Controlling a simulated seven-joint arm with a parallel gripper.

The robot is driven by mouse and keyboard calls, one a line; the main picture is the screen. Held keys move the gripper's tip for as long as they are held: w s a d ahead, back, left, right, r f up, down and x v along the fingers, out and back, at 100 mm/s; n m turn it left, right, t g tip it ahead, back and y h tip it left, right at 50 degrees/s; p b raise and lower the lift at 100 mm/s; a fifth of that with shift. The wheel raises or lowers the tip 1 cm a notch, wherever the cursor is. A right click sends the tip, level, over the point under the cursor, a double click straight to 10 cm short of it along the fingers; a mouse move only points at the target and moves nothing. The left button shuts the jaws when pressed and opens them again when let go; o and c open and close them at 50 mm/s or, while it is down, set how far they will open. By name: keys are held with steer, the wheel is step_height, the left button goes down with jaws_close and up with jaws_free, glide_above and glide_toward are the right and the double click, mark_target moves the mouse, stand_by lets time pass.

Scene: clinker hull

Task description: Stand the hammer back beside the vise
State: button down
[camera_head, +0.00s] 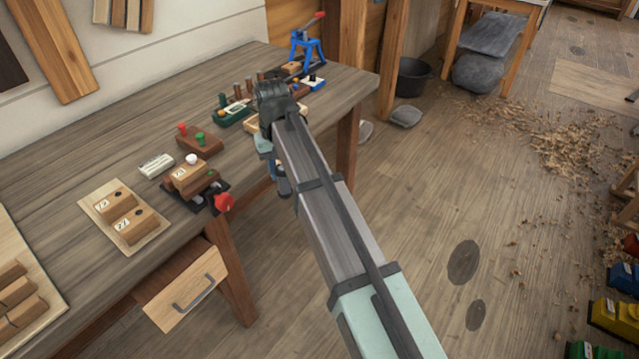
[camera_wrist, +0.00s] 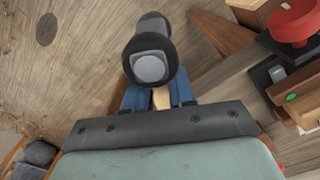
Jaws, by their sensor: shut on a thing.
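My gripper (camera_wrist: 160,97) is shut on the hammer (camera_wrist: 150,66). In the wrist view its dark cylindrical head with a grey face sticks out past the blue fingers, and a bit of pale wooden handle shows between them. In the head view the gripper (camera_head: 277,168) hangs by the bench's front edge, right of the vise, and the arm partly hides it. What seems to be the vise (camera_head: 208,196) is a dark fixture with a red knob, at the front edge with wooden blocks at it. Its red knob and dark body also show top right in the wrist view (camera_wrist: 292,22).
The workbench (camera_head: 110,150) carries a pale board with two labelled blocks (camera_head: 125,213), a white box (camera_head: 157,165), and a brown block with red and green pegs (camera_head: 200,140). A blue press (camera_head: 307,48) stands at the back. A drawer (camera_head: 185,288) sticks out below.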

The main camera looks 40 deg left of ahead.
steer(key=a+r+m, duration=0.8)
steer(key=a+m, duration=0.1)
steer(key=a, duration=0.5)
steer(key=shift+s+a+r+m, duration=0.2)
steer(key=shift+s+m, duration=0.05)
steer(key=shift+m, duration=0.15)
steer(key=shift+f+t, duration=0.15)
steer(key=shift+t, duration=0.15)
steer(key=shift+f, duration=3.8)
steer(key=shift+f, duration=0.45)
steer(key=c, duration=0.9)
jaws_free()
steer(key=shift+o, duration=0.2)
